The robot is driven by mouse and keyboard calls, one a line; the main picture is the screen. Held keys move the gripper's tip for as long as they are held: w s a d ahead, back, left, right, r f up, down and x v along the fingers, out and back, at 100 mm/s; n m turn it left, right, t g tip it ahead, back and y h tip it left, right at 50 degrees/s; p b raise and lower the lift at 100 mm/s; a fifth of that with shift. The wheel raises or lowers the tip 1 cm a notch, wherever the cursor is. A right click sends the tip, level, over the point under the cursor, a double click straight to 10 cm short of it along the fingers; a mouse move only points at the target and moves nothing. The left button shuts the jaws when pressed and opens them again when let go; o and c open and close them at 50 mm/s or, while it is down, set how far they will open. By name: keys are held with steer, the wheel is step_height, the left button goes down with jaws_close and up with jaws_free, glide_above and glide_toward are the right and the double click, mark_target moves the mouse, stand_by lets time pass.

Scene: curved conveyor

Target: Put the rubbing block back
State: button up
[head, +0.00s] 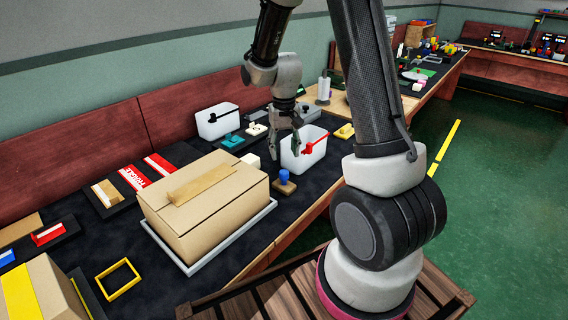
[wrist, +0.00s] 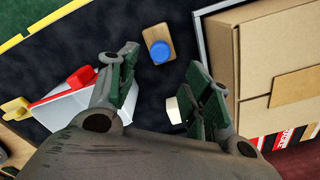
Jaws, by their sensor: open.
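A small wooden block with a blue knob (head: 285,184), which looks like the rubbing block, stands upright on the dark mat. It is between the cardboard box and the white bin with the red handle. The block also shows in the wrist view (wrist: 157,53), just beyond the fingertips. My gripper (head: 286,142) is open and empty, above the mat and a little behind the block.
A cardboard box (head: 206,205) sits in a grey tray on the left. A white bin with a red handle (head: 304,155) stands close on the right. A small white block (wrist: 174,110) lies below the fingers. Teal (head: 232,141) and yellow (head: 344,131) knobbed pieces are farther back.

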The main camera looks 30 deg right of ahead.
steer(key=s+r+n+t, duration=0.1)
steer(key=s+r, duration=0.4)
steer(key=r, duration=0.3)
steer(key=s+r+t, duration=0.1)
steer(key=s+r, duration=0.3)
steer(key=r, duration=0.4)
steer(key=s+r+n+t, duration=0.1)
steer(key=s+r, duration=0.1)
steer(key=s, duration=0.5)
steer(key=s+r+t, duration=0.1)
steer(key=s+r, duration=0.2)
steer(key=s, duration=0.4)
steer(key=shift+s+d+r+n, duration=0.25)
steer(key=shift+s+d+n, duration=0.1)
steer(key=shift+d+n, duration=0.05)
